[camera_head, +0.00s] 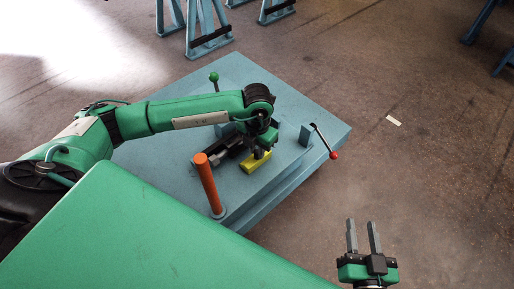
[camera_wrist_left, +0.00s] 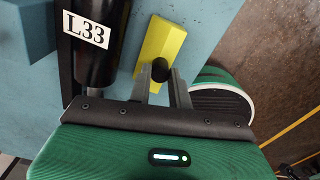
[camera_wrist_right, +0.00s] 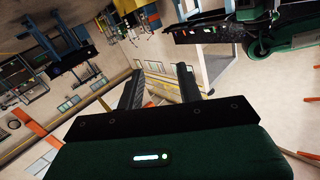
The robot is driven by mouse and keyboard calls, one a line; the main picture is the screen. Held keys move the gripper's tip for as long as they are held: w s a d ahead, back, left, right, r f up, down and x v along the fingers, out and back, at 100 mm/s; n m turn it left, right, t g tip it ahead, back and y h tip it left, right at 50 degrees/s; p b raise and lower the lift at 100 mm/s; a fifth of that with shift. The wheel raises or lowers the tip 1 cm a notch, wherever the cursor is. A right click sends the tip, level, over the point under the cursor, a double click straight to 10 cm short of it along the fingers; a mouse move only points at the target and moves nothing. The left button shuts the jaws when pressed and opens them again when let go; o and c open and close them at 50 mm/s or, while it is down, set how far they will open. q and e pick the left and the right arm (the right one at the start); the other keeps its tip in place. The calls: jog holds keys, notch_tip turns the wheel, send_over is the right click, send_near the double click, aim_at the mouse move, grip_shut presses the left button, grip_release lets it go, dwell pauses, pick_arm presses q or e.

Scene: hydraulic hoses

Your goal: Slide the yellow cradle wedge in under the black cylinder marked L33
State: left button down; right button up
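The yellow cradle wedge (camera_head: 255,163) lies on the blue table, just right of the black cylinder (camera_head: 233,149). In the left wrist view, the wedge (camera_wrist_left: 160,45) has a black knob at its near end, and the black cylinder (camera_wrist_left: 97,45) with the white L33 label is beside it, a strip of blue table between them. My left gripper (camera_wrist_left: 160,76) has its fingers close on both sides of the knob, much narrower than the right gripper's fingers. In the head view, my left gripper (camera_head: 262,152) partly hides the wedge. My right gripper (camera_head: 363,236) is open and empty, off the table.
On the blue table (camera_head: 170,165) stand an orange post (camera_head: 208,184), a green-knobbed lever (camera_head: 214,80) and a red-knobbed lever (camera_head: 326,142). Blue trestles (camera_head: 206,30) stand on the floor behind. The floor right of the table is mostly clear.

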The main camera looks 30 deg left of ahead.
pick_arm(q)
jog(key=shift+w+a, duration=0.2)
jog(key=shift+a, duration=0.4)
jog(key=shift+w+a, duration=0.2)
jog(key=shift+a, duration=0.4)
jog(key=shift+w+a, duration=0.1)
jog(key=c, duration=1.3)
grip_release()
pick_arm(e)
jog(key=shift+w+d+r+t, duration=0.1)
jog(key=shift+w+r+t, duration=0.15)
jog(key=shift+r, duration=0.2)
jog(key=shift+w+d+r+t, duration=0.1)
jog(key=shift+w+r+t, duration=0.15)
jog(key=shift+r, duration=0.15)
jog(key=shift+s+f, duration=0.15)
pick_arm(q)
notch_tip(320, 180, up, 14)
jog(key=p, duration=0.2)
pick_arm(e)
jog(key=s+f+g+h, duration=0.1)
jog(key=s+f+g, duration=0.2)
jog(key=f+g, duration=0.2)
jog(key=shift+d+f, duration=0.3)
jog(key=shift+f, duration=0.15)
